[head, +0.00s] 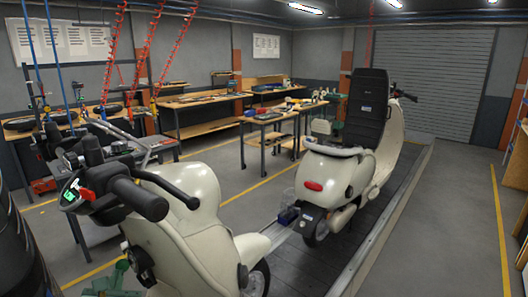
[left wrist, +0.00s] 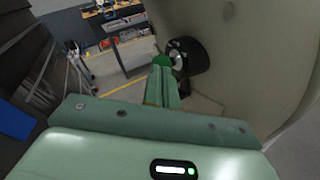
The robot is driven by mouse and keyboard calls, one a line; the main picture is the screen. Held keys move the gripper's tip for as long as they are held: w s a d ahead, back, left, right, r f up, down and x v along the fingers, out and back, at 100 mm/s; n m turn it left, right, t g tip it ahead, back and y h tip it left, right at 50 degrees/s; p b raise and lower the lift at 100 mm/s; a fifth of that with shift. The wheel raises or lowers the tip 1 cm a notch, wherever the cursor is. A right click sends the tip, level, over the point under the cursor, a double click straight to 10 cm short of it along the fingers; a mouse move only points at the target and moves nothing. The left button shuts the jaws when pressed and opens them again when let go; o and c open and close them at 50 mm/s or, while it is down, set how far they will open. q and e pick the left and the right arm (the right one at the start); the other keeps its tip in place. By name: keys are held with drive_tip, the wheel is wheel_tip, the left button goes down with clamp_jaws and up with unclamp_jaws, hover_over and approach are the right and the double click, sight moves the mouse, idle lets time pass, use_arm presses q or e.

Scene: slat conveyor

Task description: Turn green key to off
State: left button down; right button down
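The green key (left wrist: 161,61) shows in the left wrist view as a small bright green piece at the tips of my left gripper (left wrist: 160,77). It sits beside a round black lock (left wrist: 197,57) with a silver face on the cream scooter body (left wrist: 245,75). The gripper's pale green fingers are close together on the key; its lower part is hidden between them. In the head view, my left gripper (head: 121,267) is low at the left, beside the near cream scooter (head: 188,240), next to the black lock (head: 139,259). My right gripper is not in view.
The scooter's handlebar (head: 135,195) stands above my left gripper in the head view. A second cream scooter (head: 330,180) stands farther along the slat conveyor (head: 375,225). Workbenches (head: 205,98) line the back. The floor at the right is clear.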

use_arm(q)
drive_tip(key=shift+r+p+v, duration=0.15)
drive_tip(key=shift+p+v, duration=0.55)
drive_tip(key=shift+v, duration=0.5)
drive_tip(key=shift+r+p+v, duration=0.2)
drive_tip(key=shift+p+v, duration=0.45)
drive_tip(key=shift+v, duration=0.5)
drive_tip(key=shift+w+d, duration=0.1)
